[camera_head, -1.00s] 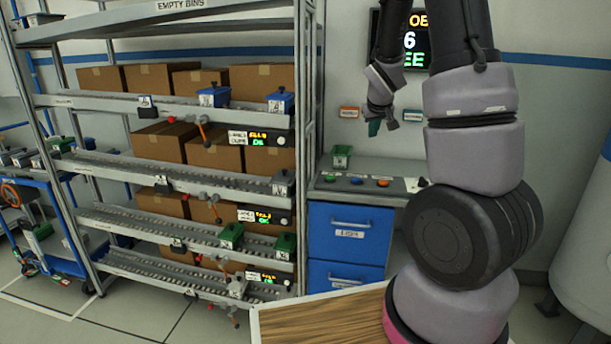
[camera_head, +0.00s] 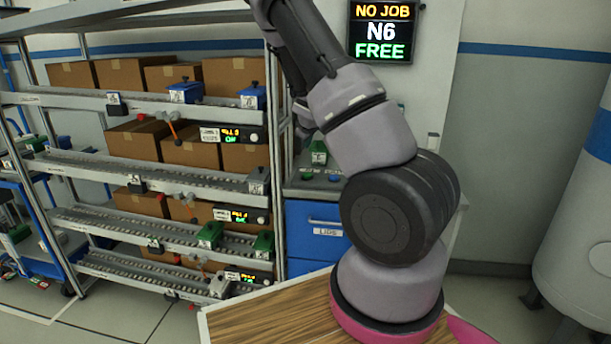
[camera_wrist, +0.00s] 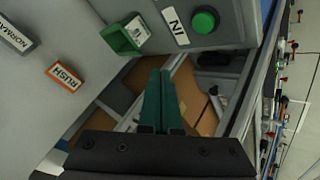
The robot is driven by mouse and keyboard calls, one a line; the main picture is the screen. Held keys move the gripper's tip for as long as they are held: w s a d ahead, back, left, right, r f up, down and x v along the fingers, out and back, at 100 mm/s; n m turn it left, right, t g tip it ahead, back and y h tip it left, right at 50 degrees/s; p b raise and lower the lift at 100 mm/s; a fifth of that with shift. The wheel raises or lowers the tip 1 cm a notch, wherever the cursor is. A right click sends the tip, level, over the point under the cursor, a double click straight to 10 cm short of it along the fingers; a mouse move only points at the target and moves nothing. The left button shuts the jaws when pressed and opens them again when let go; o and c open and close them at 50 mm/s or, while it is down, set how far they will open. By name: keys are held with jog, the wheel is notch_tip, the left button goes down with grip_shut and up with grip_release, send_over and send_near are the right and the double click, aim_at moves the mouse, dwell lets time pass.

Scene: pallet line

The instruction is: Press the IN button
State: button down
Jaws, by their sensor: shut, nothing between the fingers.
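The green round IN button (camera_wrist: 204,20) shows in the wrist view at the top right of centre, beside its white "IN" label (camera_wrist: 175,26). In the head view, a green button (camera_head: 307,177) shows on the grey console top, by the shelf's edge. My gripper (camera_wrist: 160,73) has its dark green fingers together and empty. In the wrist view, its fingertips are below and left of the button, apart from it. In the head view, my arm hides most of the gripper and part of the console.
A small green bin (camera_wrist: 122,37) stands by the IN label. RUSH (camera_wrist: 66,75) and NORMAL (camera_wrist: 16,37) signs are at left in the wrist view. The flow rack (camera_head: 277,150) stands left of the console. A wooden top (camera_head: 265,315) is in front. A wall display (camera_head: 382,34) reads "NO JOB N6 FREE".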

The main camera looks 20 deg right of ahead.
aim_at(308, 175)
jog(key=shift+f, duration=4.4)
jog(key=shift+f, duration=0.15)
jog(key=shift+f, duration=0.25)
jog(key=shift+f, duration=0.45)
jog(key=shift+r, duration=0.9)
jog(key=shift+r, duration=0.1)
jog(key=shift+r, duration=2.4)
